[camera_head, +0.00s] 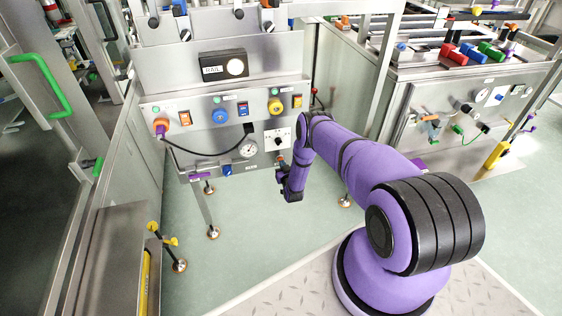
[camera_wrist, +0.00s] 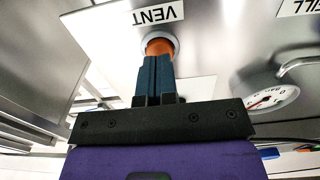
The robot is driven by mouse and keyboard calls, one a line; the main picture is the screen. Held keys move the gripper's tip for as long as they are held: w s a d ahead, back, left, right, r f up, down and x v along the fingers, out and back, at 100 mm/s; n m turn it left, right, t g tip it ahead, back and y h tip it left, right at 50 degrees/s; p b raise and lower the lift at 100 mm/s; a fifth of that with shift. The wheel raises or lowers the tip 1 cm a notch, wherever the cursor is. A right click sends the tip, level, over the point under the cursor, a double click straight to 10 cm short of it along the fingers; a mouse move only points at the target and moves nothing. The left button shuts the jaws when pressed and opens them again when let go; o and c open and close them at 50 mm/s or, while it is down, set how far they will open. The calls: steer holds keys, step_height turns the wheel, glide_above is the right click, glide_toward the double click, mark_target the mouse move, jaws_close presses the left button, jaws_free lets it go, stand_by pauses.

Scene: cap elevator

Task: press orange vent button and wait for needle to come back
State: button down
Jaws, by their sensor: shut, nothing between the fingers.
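The orange vent button (camera_wrist: 160,46) sits in a pale ring under the upside-down VENT label (camera_wrist: 157,13) in the wrist view. My gripper (camera_wrist: 155,62) is shut and empty, and its dark fingertips overlap the button's near edge. They look to be at or against the button; whether it is pushed in I cannot tell. The round gauge (camera_wrist: 272,98) is to the right, with a red needle tilted low on its dial; the exact reading is too small to tell. In the head view the gauge (camera_head: 248,149) is on the lower panel, left of my gripper (camera_head: 282,163). The vent button is hidden there.
A white plate with a black knob (camera_head: 278,140) is just above my gripper. A second bench (camera_head: 455,110) stands right. Floor below the panel is mostly clear.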

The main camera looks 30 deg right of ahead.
steer(key=shift+x, duration=0.8)
stand_by(1.2)
steer(key=shift+v, duration=2.75)
